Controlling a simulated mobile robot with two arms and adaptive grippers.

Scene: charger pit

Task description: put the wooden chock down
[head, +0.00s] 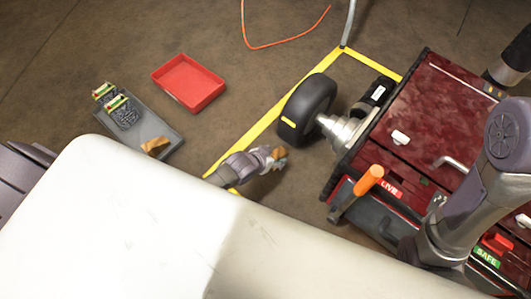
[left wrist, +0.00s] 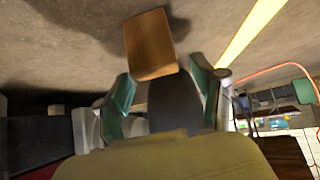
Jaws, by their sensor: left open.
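A wooden chock (left wrist: 150,42) shows in the left wrist view just past my left fingertips, over the brown floor with a dark shadow near it. My left gripper (left wrist: 163,88) is open, its two teal-padded fingers spread on either side below the chock. In the head view the left gripper (head: 272,158) is low by the floor, left of the black wheel (head: 306,98), with the brown chock (head: 280,153) at its tips. I cannot tell whether the chock touches a finger. My right gripper is not in view.
A grey tray (head: 160,122) at left holds green-ended parts and a brown wooden piece (head: 155,145). A red tray (head: 190,83) lies behind it. Yellow tape (head: 255,128) marks the floor. A dark red cabinet (head: 440,105) with an orange-handled lever (head: 369,179) stands at right.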

